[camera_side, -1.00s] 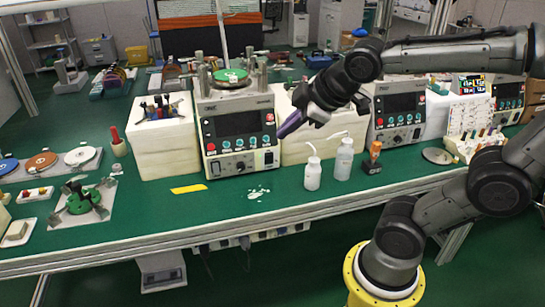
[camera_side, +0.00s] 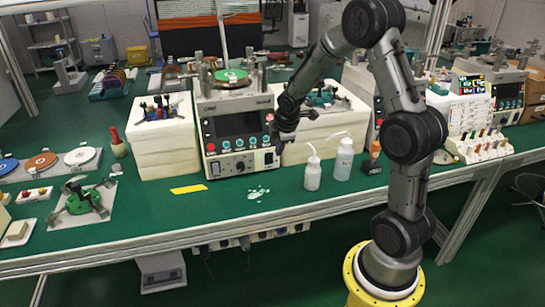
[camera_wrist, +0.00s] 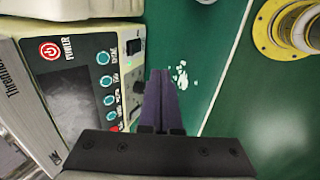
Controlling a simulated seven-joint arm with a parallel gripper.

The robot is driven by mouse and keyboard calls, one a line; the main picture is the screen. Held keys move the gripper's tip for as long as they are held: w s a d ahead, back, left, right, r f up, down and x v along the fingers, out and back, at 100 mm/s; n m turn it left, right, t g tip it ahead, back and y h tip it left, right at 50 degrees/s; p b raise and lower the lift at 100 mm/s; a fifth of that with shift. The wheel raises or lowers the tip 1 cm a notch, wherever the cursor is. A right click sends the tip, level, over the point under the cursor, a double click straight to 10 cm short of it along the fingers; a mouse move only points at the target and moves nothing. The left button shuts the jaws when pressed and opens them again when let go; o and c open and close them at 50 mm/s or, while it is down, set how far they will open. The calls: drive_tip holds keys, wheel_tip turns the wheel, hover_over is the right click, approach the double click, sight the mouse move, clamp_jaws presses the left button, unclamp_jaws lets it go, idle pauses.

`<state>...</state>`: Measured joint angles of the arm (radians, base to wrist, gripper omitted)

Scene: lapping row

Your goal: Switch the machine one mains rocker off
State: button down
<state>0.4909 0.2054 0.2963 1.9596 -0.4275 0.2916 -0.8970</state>
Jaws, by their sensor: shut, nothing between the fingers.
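Machine one (camera_side: 238,130) is the white lapping machine in the middle of the bench, with a dark screen and several buttons on its front. It also shows at the left in the wrist view (camera_wrist: 90,45). Its black mains rocker (camera_wrist: 134,47) is on the panel's lower edge, beside a small green light; which way it is tipped is too small to tell. My gripper (camera_wrist: 159,73) is shut and empty, its dark purple fingers just in front of the panel, close to the rocker and apparently apart from it. In the side view my gripper (camera_side: 281,147) is at the machine's right front corner.
Two white bottles (camera_side: 312,173) stand on the bench right of the gripper. White spots (camera_side: 258,192) and a yellow strip (camera_side: 189,189) lie in front of the machine. White blocks (camera_side: 165,150) flank it. The green bench (camera_side: 230,208) ahead is otherwise clear.

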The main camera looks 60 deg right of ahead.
sight(271, 157)
drive_tip(key=shift+d, duration=0.1)
drive_tip(key=x, duration=0.9)
drive_tip(key=shift+d+f, duration=0.1)
drive_tip(key=shift+f, duration=0.3)
drive_tip(key=shift+w+d+r, duration=0.2)
drive_tip(key=shift+w+d, duration=1.2)
drive_tip(key=shift+w, duration=0.05)
drive_tip(key=shift+d, duration=0.1)
drive_tip(key=shift+w+d+r, duration=0.15)
drive_tip(key=shift+w+d, duration=0.05)
drive_tip(key=shift+w, duration=0.1)
drive_tip(key=shift+r, duration=0.8)
